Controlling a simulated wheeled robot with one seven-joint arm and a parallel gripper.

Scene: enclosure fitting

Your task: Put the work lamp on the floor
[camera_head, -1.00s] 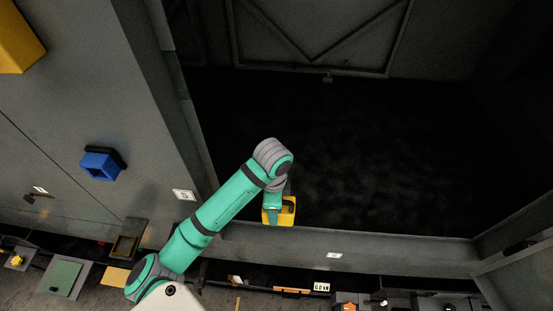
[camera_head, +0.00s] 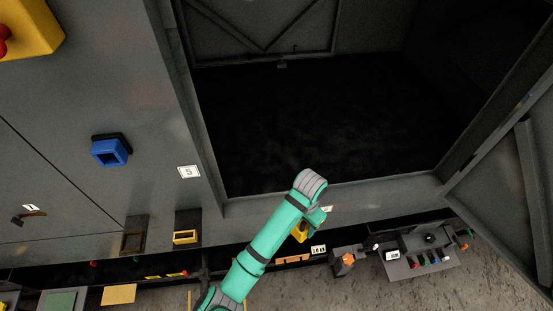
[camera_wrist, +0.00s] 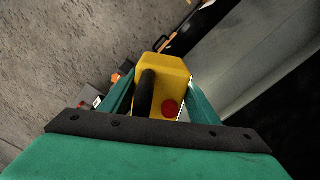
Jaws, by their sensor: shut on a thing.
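The work lamp, a yellow box with a black handle and a red round spot, shows in the wrist view (camera_wrist: 172,85) between the fingers of my gripper (camera_wrist: 160,105). My gripper is shut on it, seemingly by the black handle. In the head view, my gripper (camera_head: 312,222) is at the lower middle, and only a yellow bit of the lamp (camera_head: 298,232) shows beside it; my arm hides the rest. The grey floor (camera_head: 410,290) lies at the lower right of the head view and at the upper left of the wrist view (camera_wrist: 60,50). The lamp appears held above it, clear of it.
A large dark enclosure opening (camera_head: 320,120) fills the middle, with a grey door (camera_head: 500,190) at right. The grey panel at left carries a blue box (camera_head: 110,152) and a yellow holder (camera_head: 185,237). Equipment with coloured parts (camera_head: 430,250) stands at lower right, near bare floor.

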